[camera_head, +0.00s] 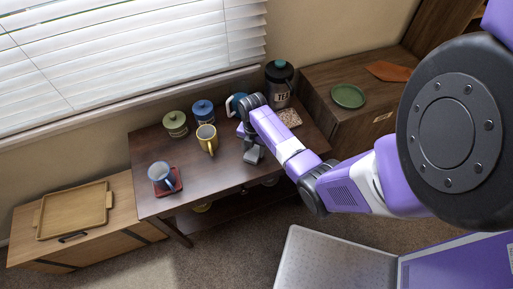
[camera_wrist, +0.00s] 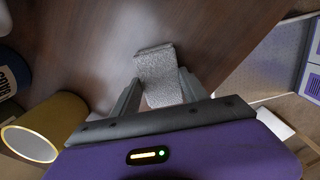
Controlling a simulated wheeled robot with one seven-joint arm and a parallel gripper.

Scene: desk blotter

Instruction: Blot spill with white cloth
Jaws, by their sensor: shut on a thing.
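The white cloth (camera_wrist: 157,72) looks like a folded, grey-white textured pad in the wrist view. My gripper (camera_wrist: 159,92) is shut on it, with one dark finger on each side, and its far end sticks out past the fingertips. In the head view my gripper (camera_head: 253,154) is over the front middle of the dark wooden table (camera_head: 225,180), right of the yellow mug (camera_head: 207,140). I cannot make out the cloth there, nor whether it touches the table. No spill can be made out in either view; my arm hides part of the table.
A blue mug (camera_head: 160,173) stands on a red coaster (camera_head: 173,186) at left. Green (camera_head: 175,124) and blue (camera_head: 203,112) lidded pots, a blue-white mug (camera_head: 231,105) and a tea jar (camera_head: 280,85) line the back. A speckled mat (camera_head: 290,117) lies at right. The front left tabletop is clear.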

